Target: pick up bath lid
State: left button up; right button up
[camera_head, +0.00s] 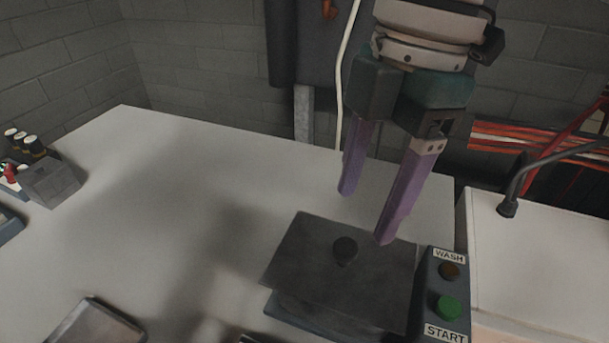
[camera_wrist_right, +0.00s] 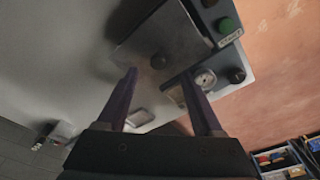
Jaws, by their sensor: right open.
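The bath lid (camera_head: 310,255) is a flat dark grey plate with a round black knob (camera_head: 345,249) in its middle. It lies on top of the bath (camera_head: 335,318) near the front right of the table. My right gripper (camera_head: 366,216) is open and empty, with its purple fingers pointing down above the back of the lid, apart from the knob. In the right wrist view the lid (camera_wrist_right: 180,42) and its knob (camera_wrist_right: 158,62) show beyond the open fingers (camera_wrist_right: 168,82). My left gripper is in neither view.
A control box (camera_head: 447,290) with WASH and START buttons stands right of the lid. A sink with a dark tap (camera_head: 510,195) is further right. A grey box (camera_head: 50,182) with bottles is at the far left. A metal tray (camera_head: 95,325) lies at the front. The table's middle is clear.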

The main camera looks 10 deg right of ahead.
aim_at(347, 245)
jog(key=f, duration=0.3)
jog(key=a+f, duration=0.1)
jog(key=f, duration=0.2)
jog(key=shift+a+f, duration=0.15)
jog(key=shift+f, duration=0.05)
grip_shut()
dwell(0.5)
